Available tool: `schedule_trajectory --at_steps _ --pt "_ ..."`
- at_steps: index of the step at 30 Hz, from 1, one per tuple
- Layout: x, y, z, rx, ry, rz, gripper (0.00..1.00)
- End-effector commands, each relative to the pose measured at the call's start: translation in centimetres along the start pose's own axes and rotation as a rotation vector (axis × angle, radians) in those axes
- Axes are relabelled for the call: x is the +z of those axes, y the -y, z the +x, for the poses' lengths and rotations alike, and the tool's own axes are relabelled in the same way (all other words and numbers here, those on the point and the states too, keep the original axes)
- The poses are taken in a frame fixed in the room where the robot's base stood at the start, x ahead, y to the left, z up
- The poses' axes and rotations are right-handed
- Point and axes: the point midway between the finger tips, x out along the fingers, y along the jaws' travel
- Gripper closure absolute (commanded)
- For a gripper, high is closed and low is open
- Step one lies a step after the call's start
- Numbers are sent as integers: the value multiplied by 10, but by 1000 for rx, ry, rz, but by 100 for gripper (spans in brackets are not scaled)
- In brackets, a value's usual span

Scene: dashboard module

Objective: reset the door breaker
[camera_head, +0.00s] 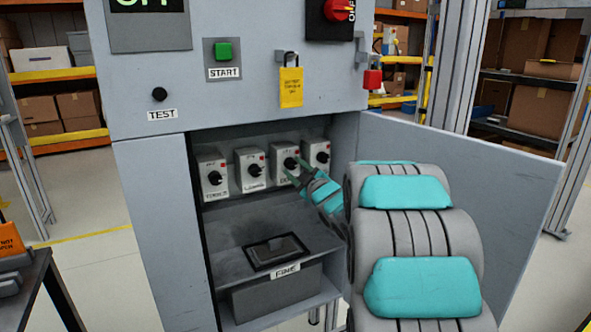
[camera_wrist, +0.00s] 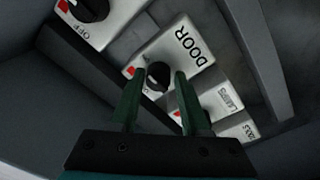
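The door breaker (camera_head: 283,155) is the third of a row of light grey breaker boxes inside the open cabinet. The wrist view shows its DOOR label and grey face (camera_wrist: 176,52), with a black knob (camera_wrist: 157,76) and a red mark beside it. My gripper (camera_head: 295,168) reaches into the cabinet in front of this breaker. In the wrist view my gripper (camera_wrist: 158,76) is open, with one green finger on each side of the knob. I cannot tell whether the fingers touch the knob. My gripper partly hides the breaker's label in the head view.
Neighbouring breakers stand close on both sides: the lamps breaker (camera_head: 250,170) and the rightmost one (camera_head: 316,152). The cabinet door (camera_head: 470,185) stands open at right. A yellow tag (camera_head: 291,88) hangs above.

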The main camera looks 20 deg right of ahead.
Motion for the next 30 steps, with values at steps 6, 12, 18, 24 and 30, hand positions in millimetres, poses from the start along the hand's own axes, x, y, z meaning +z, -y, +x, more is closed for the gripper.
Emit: schedule_trajectory --at_steps 6,12,18,24,30 --pt "-1 -1 0 1 -1 -1 30" --pt "-1 -1 0 2 -1 -1 30" --pt "0 -1 -12 3 0 -2 30" --pt "0 -2 -44 4 1 -2 30" --pt "0 -1 -68 2 0 -2 30"
